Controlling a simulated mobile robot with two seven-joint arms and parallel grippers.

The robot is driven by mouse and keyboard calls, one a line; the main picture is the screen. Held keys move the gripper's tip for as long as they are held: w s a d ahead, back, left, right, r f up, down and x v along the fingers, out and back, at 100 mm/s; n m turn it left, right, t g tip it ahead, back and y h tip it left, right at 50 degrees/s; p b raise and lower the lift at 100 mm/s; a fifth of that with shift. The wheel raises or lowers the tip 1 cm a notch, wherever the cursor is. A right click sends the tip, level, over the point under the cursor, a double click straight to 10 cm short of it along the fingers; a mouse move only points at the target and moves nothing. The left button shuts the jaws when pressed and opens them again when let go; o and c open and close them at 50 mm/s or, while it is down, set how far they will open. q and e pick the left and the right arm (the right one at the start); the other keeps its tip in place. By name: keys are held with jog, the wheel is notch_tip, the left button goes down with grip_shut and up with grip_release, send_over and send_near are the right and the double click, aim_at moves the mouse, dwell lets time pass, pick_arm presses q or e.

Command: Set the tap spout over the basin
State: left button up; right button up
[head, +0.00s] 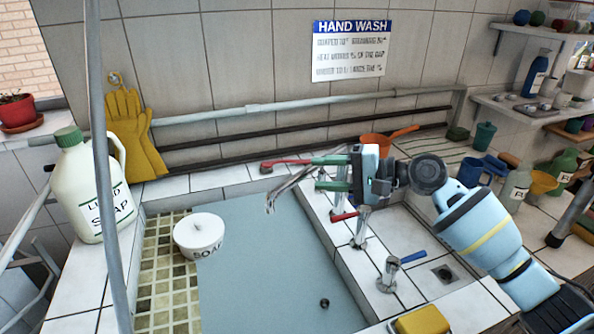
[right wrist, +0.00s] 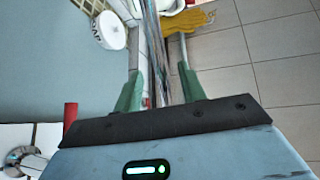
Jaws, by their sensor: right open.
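The metal tap spout (head: 285,187) reaches left from the tiled ledge at the back. Its tip hangs over the far part of the blue-grey basin (head: 262,265). My right gripper (head: 322,173) comes in from the right with its green fingers apart, around the spout. In the right wrist view, the spout (right wrist: 156,45) runs between the two fingers (right wrist: 162,88), with gaps visible beside it. Whether a finger touches it I cannot tell. The tap's base is partly hidden by the gripper. My left gripper is not in view.
Red-handled (head: 344,216) and blue-handled (head: 412,257) taps stand on the ledge near my gripper. An orange scoop (head: 376,143) and bottles crowd the back right.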

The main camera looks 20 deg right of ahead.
aim_at(310, 173)
jog(key=x, duration=0.6)
jog(key=shift+w+a, duration=0.15)
jog(key=shift+w, duration=0.1)
jog(key=shift+f, duration=0.1)
jog(key=shift+c, duration=0.4)
grip_shut()
